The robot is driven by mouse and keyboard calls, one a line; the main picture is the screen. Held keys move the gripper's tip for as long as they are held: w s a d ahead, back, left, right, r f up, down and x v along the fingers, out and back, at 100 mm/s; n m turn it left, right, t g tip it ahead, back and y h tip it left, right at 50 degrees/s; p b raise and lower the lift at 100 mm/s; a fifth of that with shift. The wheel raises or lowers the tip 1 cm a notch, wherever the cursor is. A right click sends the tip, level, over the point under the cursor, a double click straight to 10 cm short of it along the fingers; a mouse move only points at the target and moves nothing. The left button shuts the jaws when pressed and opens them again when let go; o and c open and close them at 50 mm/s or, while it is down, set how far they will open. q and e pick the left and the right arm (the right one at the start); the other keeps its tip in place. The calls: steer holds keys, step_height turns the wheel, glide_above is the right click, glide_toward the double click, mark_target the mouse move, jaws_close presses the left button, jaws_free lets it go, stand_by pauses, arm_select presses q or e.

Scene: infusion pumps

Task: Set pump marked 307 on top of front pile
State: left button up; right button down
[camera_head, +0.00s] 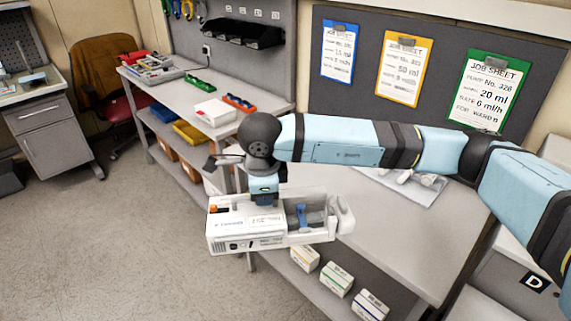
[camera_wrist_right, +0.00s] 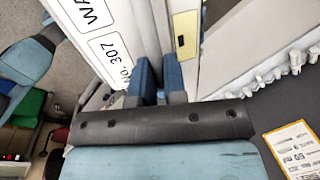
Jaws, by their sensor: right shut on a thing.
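A white pump (camera_head: 232,232) hangs from my right gripper (camera_head: 264,196), in front of the workbench edge and above the floor. In the right wrist view, my right gripper (camera_wrist_right: 158,82) has its blue fingers shut on part of the pump (camera_wrist_right: 140,25). A label there reads No. 307. In the head view the pump has an orange part at its left end, a blue part in its open bay and printed labels on its front. My left gripper is not in view. I cannot make out a front pile.
Another bench (camera_head: 178,92) with bins stands behind left. Three job sheets hang on the board.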

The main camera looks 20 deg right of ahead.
mark_target(262, 248)
steer(key=s+a+f+n, duration=0.1)
steer(key=f+n, duration=0.2)
steer(key=s+f+n+y, duration=0.1)
steer(key=s+f+n, duration=0.1)
steer(key=f+n, duration=0.2)
steer(key=s+a+f+n+y, duration=0.1)
steer(key=s+f+n, duration=0.1)
steer(key=f+n, duration=0.1)
steer(key=shift+s+a+f+g, duration=0.2)
steer(key=shift+a+f+g, duration=0.1)
steer(key=shift+a+f, duration=0.1)
steer(key=s+d+f+n+g, duration=0.1)
steer(key=s+d+f+n, duration=0.1)
steer(key=s+f+n, duration=0.4)
steer(key=s+d+r+n+p, duration=0.1)
steer(key=d+n+p, duration=0.3)
steer(key=d+p, duration=0.4)
steer(key=shift+s+d+r+n+y, duration=0.3)
steer(key=shift+d+y, duration=0.1)
steer(key=shift+d, duration=0.55)
